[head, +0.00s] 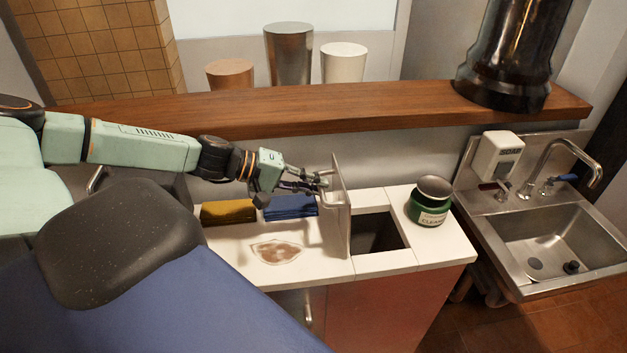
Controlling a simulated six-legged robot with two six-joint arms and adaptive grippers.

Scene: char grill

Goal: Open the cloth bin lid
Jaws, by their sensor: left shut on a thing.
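The cloth bin lid (341,221) is a thin pale panel standing upright at the left edge of the square bin opening (378,233) in the white counter. The opening is uncovered and dark inside. My left gripper (322,184) comes in from the left and is shut on the lid's handle (328,199), on the left face of the lid. The fingers partly hide the handle. My right gripper is not in view.
Folded yellow (228,212) and blue (290,207) cloths lie left of the lid, behind a brownish stain (276,253). A green cleaner tub (429,204) stands right of the opening. A steel sink (545,240) is at the right. A wooden shelf (300,111) runs behind.

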